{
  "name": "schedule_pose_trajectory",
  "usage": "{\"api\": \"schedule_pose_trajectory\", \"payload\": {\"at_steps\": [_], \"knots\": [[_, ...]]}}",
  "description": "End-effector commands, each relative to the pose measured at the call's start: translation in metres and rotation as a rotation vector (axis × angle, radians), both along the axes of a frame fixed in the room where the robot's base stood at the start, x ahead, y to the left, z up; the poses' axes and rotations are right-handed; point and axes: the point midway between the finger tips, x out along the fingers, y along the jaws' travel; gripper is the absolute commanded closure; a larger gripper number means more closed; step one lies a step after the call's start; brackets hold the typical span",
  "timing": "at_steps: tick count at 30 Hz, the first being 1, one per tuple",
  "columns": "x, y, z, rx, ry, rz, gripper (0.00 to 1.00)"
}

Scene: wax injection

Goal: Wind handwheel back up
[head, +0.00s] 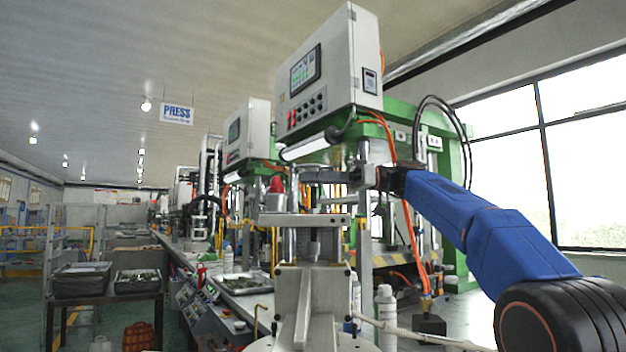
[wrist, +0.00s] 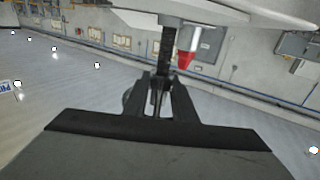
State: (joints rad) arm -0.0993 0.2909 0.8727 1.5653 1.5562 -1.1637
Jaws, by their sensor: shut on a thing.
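The handwheel (head: 325,176) shows in the head view as a small grey, nearly edge-on shape above the press fixture in the middle. My gripper (head: 357,176) reaches it from the right, at the end of my blue arm. In the wrist view my gripper (wrist: 160,98) has its dark fingers close together around a dark bar, which seems to be part of the handwheel (wrist: 168,48). The rest of the wheel and its hub are hard to make out. A red-tipped grey part (wrist: 186,58) sits just beyond the fingers.
A grey control cabinet (head: 340,65) hangs close above my gripper, with orange hoses below it. The press fixture (head: 312,295) stands beneath. White bottles (head: 385,318) stand on the bench to the right. Trays (head: 82,278) sit on a rack at left.

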Motion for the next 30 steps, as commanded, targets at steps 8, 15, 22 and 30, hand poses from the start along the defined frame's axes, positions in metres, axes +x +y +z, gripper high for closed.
{"api": "schedule_pose_trajectory", "payload": {"at_steps": [8, 15, 22, 30], "knots": [[0.0, 0.0, 0.0, 0.0, 0.0, -0.002, 0.61], [0.0, 0.0, 0.0, 0.0, 0.0, -0.002, 0.61], [0.002, -0.014, 0.0, -0.001, 0.0, -0.004, 0.61], [0.006, -0.055, 0.0, 0.0, 0.0, -0.005, 0.61]]}}
